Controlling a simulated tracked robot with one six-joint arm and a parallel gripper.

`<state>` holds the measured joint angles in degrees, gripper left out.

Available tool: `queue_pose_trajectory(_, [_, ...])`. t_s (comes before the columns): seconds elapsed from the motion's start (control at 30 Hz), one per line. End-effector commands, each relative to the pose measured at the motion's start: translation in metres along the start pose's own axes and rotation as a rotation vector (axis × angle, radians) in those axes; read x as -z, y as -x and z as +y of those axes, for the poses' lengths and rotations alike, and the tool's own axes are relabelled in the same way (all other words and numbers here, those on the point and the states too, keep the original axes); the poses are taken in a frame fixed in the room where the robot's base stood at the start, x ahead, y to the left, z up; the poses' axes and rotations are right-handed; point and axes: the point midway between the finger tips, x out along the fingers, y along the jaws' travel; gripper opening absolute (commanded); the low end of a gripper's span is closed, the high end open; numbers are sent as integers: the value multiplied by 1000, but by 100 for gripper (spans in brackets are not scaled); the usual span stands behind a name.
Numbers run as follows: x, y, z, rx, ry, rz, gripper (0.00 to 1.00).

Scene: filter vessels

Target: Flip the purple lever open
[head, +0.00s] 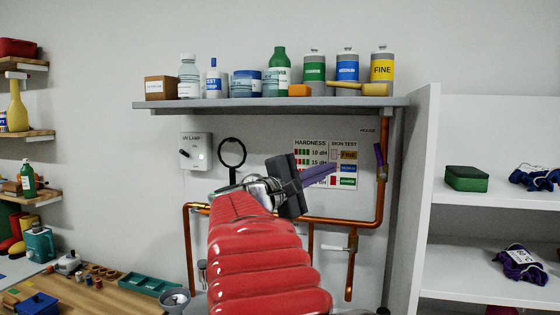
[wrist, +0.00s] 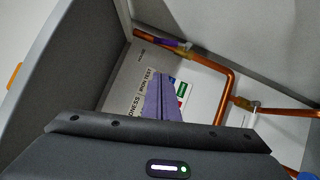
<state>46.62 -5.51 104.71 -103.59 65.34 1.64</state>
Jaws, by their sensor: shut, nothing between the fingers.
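The purple lever (head: 379,154) sits on a valve on the vertical copper pipe at the right of the wall panel. Its handle points up, roughly along the pipe with a slight tilt. In the wrist view the lever (wrist: 150,39) is at the top, beside the pipe. My gripper (head: 334,168) has purple-grey fingers, shut and empty, pointing right towards the lever with a clear gap to it. In the wrist view my gripper (wrist: 158,82) is centred, in front of the test chart. Its fingers do not touch the lever.
A grey shelf (head: 270,104) with several bottles and cans hangs above my arm. A white cabinet wall (head: 412,200) stands close right of the pipe. Lower down are another copper pipe (head: 335,222) and a white lever (head: 335,248). A black ring (head: 231,152) stands left of my gripper.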

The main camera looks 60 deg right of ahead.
Motion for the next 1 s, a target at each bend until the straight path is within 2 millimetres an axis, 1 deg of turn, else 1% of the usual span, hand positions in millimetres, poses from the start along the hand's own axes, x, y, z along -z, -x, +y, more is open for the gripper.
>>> queue_pose_trajectory(0.17, [-1, -13, -1, 1, 1, -4, 0])
queue_pose_trajectory(0.27, [-2, -26, -1, 1, 1, -5, 0])
queue_pose_trajectory(0.77, [-3, -103, -2, 3, 1, -8, 0])
queue_pose_trajectory(0.9, [-19, -116, -1, 2, 0, -7, 0])
queue_pose_trajectory(1.0, [-26, -123, -1, 2, 0, -6, 0])
